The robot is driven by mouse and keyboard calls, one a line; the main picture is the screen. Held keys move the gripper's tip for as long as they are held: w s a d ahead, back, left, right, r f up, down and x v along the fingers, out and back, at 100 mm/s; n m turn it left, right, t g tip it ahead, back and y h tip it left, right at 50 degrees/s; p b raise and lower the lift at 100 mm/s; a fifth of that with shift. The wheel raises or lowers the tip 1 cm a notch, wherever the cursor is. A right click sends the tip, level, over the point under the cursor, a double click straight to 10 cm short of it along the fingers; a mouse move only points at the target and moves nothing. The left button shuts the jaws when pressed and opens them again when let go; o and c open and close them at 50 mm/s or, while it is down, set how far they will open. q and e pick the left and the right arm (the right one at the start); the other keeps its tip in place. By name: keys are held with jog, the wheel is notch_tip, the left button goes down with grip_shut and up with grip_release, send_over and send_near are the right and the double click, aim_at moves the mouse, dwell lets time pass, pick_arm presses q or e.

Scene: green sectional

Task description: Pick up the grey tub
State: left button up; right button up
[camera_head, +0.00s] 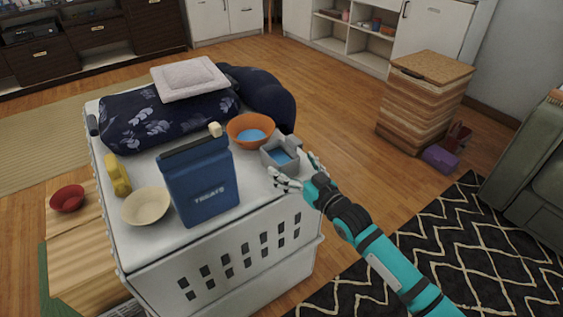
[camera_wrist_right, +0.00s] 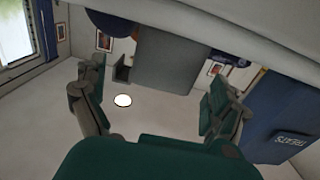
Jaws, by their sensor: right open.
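The grey tub (camera_head: 270,158) is a small square container with a blue inside, upright near the right edge of a white crate-like surface (camera_head: 217,228). In the right wrist view a plain grey block shape, which looks like the tub (camera_wrist_right: 172,62), shows between the finger ends. My right gripper (camera_head: 296,171) is open at the tub's near right corner, with one finger on the near side and one on the right. I cannot tell whether they touch it. The right gripper (camera_wrist_right: 155,90) looks empty in the wrist view. My left gripper is not in view.
An orange bowl (camera_head: 239,124) stands right behind the tub. A blue treats container (camera_head: 202,185) stands to its left, also visible in the wrist view (camera_wrist_right: 285,120). A cream bowl (camera_head: 147,206), yellow item (camera_head: 118,175) and dark patterned cushion (camera_head: 140,118) share the surface.

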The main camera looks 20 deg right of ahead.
aim_at(271, 146)
jog(key=shift+w+a, duration=0.2)
jog(key=shift+w, duration=0.3)
jog(key=shift+b+x, duration=0.5)
jog(key=shift+x, duration=1.9)
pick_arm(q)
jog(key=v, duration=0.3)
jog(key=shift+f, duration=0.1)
pick_arm(e)
jog(key=c, duration=1.2)
